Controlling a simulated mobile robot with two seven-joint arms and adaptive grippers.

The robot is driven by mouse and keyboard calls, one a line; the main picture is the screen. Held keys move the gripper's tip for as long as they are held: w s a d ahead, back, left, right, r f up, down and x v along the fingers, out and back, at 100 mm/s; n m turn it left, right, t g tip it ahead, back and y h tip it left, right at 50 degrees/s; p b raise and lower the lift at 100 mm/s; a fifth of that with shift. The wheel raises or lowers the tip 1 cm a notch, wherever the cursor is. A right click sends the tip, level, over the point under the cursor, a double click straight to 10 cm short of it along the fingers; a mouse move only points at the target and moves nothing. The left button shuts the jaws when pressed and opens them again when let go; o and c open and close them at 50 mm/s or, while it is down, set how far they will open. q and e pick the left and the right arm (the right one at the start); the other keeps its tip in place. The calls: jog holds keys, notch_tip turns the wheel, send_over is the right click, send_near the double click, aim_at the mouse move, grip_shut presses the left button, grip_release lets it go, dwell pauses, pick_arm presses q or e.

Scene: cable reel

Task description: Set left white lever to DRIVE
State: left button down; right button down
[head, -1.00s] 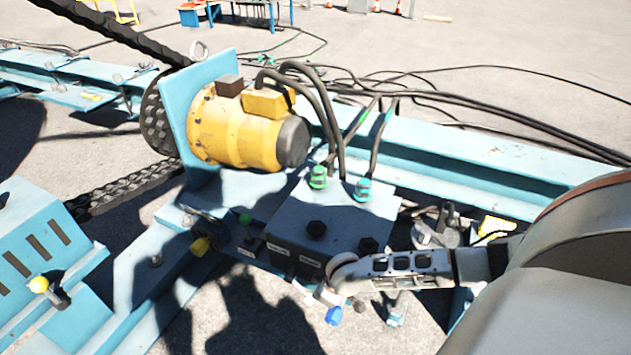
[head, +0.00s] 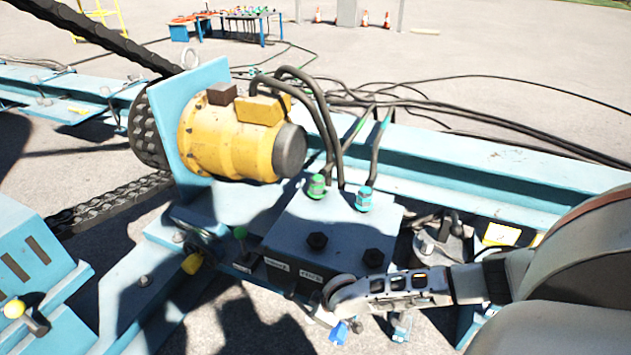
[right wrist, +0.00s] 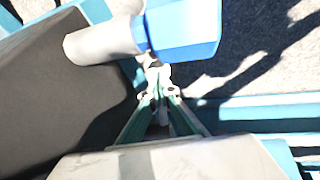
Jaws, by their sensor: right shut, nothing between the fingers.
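A grey valve box (head: 310,240) stands on the blue frame, with small labels on its front face. A white lever with a blue end (head: 338,332) sticks out below the box front; its upper part is hidden by my right gripper. In the right wrist view its white shaft (right wrist: 100,42) comes from the dark box and its blue end (right wrist: 183,28) is close above my fingertips. My right gripper (right wrist: 155,78) is shut and empty, beside the lever; I cannot tell whether they touch. In the head view my right gripper (head: 335,290) is at the box's lower front corner. My left gripper is out of view.
A yellow motor (head: 225,140) stands behind the box, with black hoses (head: 330,130) running to it and the box. Blue beams (head: 480,170) run behind.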

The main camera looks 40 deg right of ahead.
aim_at(307, 316)
jog(key=shift+f, duration=0.2)
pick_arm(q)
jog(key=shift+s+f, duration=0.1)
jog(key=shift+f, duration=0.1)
pick_arm(e)
jog(key=shift+f+t, duration=0.15)
jog(key=shift+t, duration=0.15)
jog(key=shift+w+a+f+t+y, duration=0.15)
jog(key=shift+f+t+y, duration=0.05)
jog(key=shift+t+y, duration=0.1)
jog(key=shift+a+p+x, duration=0.15)
jog(key=shift+p+x, duration=0.1)
jog(key=shift+x, duration=0.45)
jog(key=shift+a+p+x, duration=0.15)
jog(key=shift+p+x, duration=0.05)
jog(key=shift+x, duration=0.5)
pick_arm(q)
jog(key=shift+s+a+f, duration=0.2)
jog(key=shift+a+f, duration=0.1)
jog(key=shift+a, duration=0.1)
pick_arm(e)
jog(key=shift+w+a+f, duration=0.1)
jog(key=shift+w+f, duration=0.15)
jog(key=shift+w, duration=0.15)
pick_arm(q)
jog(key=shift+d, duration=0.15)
pick_arm(e)
jog(key=shift+r, duration=0.15)
